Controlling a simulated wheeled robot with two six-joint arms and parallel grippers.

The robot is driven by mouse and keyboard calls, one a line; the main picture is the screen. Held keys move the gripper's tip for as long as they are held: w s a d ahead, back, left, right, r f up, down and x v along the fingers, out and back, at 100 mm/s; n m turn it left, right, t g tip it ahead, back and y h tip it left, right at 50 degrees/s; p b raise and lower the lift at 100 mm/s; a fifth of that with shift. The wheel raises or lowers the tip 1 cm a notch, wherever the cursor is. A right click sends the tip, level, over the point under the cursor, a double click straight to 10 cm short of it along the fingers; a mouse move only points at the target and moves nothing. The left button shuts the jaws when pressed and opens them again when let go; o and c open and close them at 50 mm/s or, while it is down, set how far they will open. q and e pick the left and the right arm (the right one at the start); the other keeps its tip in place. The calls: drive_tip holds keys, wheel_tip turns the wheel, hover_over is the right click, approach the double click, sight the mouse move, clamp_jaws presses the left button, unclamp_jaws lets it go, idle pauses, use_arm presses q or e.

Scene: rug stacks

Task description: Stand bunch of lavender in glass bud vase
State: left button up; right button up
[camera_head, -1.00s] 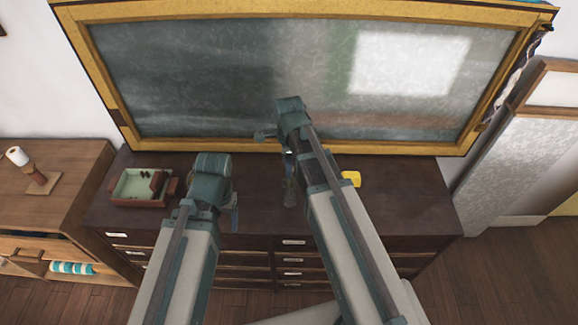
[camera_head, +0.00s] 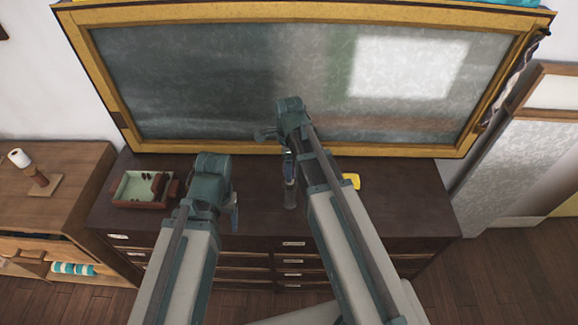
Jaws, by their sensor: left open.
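A narrow, greyish see-through upright thing, which looks like the glass bud vase (camera_head: 291,201), stands on the dark cabinet top under my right arm. My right gripper (camera_head: 289,172) points down just above it, largely hidden behind my own wrist and forearm. Small bluish parts show there. I cannot tell whether they are lavender or gripper fingers. My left gripper (camera_head: 235,214) is open, low over the front part of the cabinet top, left of the vase and apart from it. I cannot make out the bunch of lavender clearly.
The dark drawer cabinet (camera_head: 400,205) has free room at its right. A green-lined wooden tray (camera_head: 134,187) is at its left end, and a yellow object (camera_head: 351,181) lies right of my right arm. A gold-framed board (camera_head: 300,150) rises behind.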

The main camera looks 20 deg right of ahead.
wheel_tip(320, 180, up, 12)
drive_tip(key=p, duration=1.2)
drive_tip(key=shift+r, duration=0.25)
idle(1.1)
drive_tip(key=s+a+f+n+b, duration=0.5)
drive_tip(key=s+n, duration=0.2)
drive_tip(key=n, duration=0.5)
drive_tip(key=s+a+f+n+h+b, duration=0.1)
drive_tip(key=s+a+f+n+b, duration=0.3)
drive_tip(key=n, duration=0.9)
drive_tip(key=shift+s+a+f+b, duration=0.45)
drive_tip(key=shift+s+a, duration=0.15)
drive_tip(key=shift+s, duration=1.1)
